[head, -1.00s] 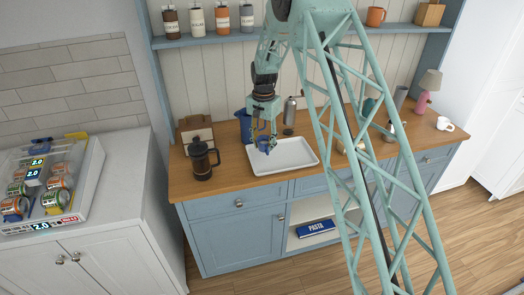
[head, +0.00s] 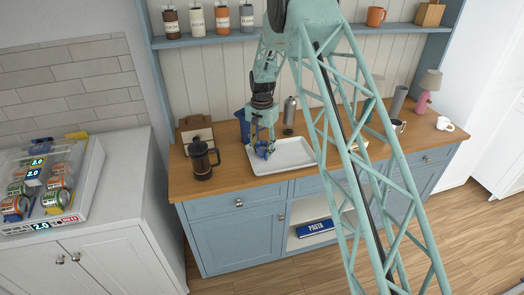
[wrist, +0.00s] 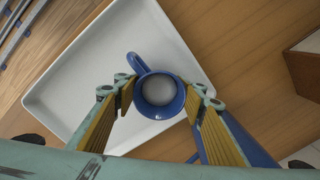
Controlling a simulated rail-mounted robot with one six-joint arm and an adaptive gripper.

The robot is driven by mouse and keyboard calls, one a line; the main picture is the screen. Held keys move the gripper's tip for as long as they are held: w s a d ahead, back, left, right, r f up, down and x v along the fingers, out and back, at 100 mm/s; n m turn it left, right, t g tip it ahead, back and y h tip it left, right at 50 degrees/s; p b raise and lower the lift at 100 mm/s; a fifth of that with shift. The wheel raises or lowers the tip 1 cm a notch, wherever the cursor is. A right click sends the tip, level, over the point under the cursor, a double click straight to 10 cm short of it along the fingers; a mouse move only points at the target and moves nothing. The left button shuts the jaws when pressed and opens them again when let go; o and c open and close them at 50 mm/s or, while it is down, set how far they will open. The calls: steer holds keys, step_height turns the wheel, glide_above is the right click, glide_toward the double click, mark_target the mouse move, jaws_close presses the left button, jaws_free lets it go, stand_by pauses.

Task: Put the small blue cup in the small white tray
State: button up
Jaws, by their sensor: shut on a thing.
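The small blue cup (wrist: 158,114) is between my gripper's fingers (wrist: 160,112) in the wrist view, its mouth facing the camera and its handle pointing up and left. My gripper is shut on it. The small white tray (wrist: 68,95) lies behind and below the cup in the wrist view. In the head view, my gripper (head: 264,146) holds the cup (head: 263,153) over the left part of the tray (head: 295,155). I cannot tell whether the cup's base touches the tray.
A dark French press (head: 202,160) stands left of the tray. A blue pitcher (head: 243,122) is behind my gripper, and a grey bottle (head: 290,112) is behind the tray. A white mug (head: 445,124) sits at the far right. The counter in front of the tray is clear.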

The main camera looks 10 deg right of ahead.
steer(key=shift+f, duration=0.1)
steer(key=o, duration=1)
step_height(320, 180, up, 12)
steer(key=shift+r, duration=0.15)
steer(key=shift+r, duration=0.1)
stand_by(1.0)
